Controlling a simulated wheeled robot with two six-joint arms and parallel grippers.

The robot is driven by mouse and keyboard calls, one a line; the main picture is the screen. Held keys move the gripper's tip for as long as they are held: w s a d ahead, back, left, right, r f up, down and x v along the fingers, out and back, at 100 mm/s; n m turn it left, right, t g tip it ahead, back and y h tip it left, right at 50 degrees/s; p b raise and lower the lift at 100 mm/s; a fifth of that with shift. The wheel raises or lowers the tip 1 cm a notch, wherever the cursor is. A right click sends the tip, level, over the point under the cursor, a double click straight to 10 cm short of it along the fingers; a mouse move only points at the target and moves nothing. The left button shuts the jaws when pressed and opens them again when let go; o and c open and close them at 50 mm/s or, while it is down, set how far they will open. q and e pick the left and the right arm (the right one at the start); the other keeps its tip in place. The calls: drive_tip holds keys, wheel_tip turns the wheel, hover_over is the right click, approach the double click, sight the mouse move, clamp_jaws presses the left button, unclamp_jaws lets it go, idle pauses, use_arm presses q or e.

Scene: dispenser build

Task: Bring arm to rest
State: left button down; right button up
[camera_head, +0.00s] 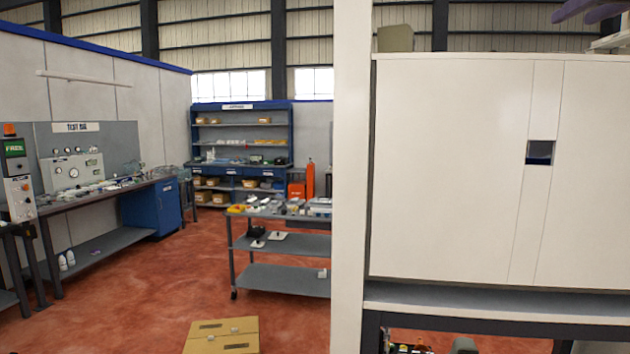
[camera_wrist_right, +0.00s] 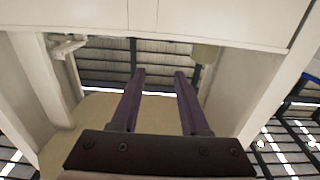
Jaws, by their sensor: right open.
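My right gripper (camera_wrist_right: 159,73) is open and empty in the right wrist view, with two dark purple fingers spread apart and pointing up toward the roof. In the head view, the purple fingers of my right gripper (camera_head: 588,9) show only at the top right edge, above the white cabinet (camera_head: 450,170). Nothing sits between the fingers. My left gripper is not in view.
A white post (camera_head: 350,180) stands left of the cabinet. A grey cart (camera_head: 285,280) with small parts stands beyond it. A cardboard box (camera_head: 222,337) lies on the red floor. A test bench (camera_head: 110,187) is at left, with open floor between.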

drive_tip(key=w+a+f+g+y, duration=0.1)
drive_tip(key=w+a+f+y, duration=0.1)
drive_tip(key=w+a+f, duration=0.3)
drive_tip(key=w+a+f+n+g+y, duration=0.1)
drive_tip(key=a+f+g+y, duration=0.15)
drive_tip(key=f, duration=0.55)
drive_tip(key=w+a+f+g+y, duration=0.1)
drive_tip(key=w+a+f, duration=0.25)
drive_tip(key=f, duration=0.25)
drive_tip(key=s+a+f+n+g+y+b, duration=0.1)
drive_tip(key=s+a+f+n+g+y, duration=0.2)
drive_tip(key=a+f, duration=1.1)
drive_tip(key=s+a+f+n+g, duration=0.1)
drive_tip(key=s+a+f+g, duration=0.1)
drive_tip(key=s+a+f, duration=0.3)
drive_tip(key=s+a+f+n+g+b, duration=0.1)
drive_tip(key=s+a+f+g, duration=0.15)
drive_tip(key=f, duration=0.55)
drive_tip(key=s+a+f+n+g, duration=0.1)
drive_tip(key=s+a+f+g, duration=0.1)
drive_tip(key=s+f, duration=0.3)
drive_tip(key=s+f+n+g+h, duration=0.3)
drive_tip(key=s+f, duration=0.9)
drive_tip(key=s, duration=0.1)
drive_tip(key=shift+s+d+f, duration=0.2)
drive_tip(key=shift+d+f, duration=0.05)
drive_tip(key=shift+f, duration=0.05)
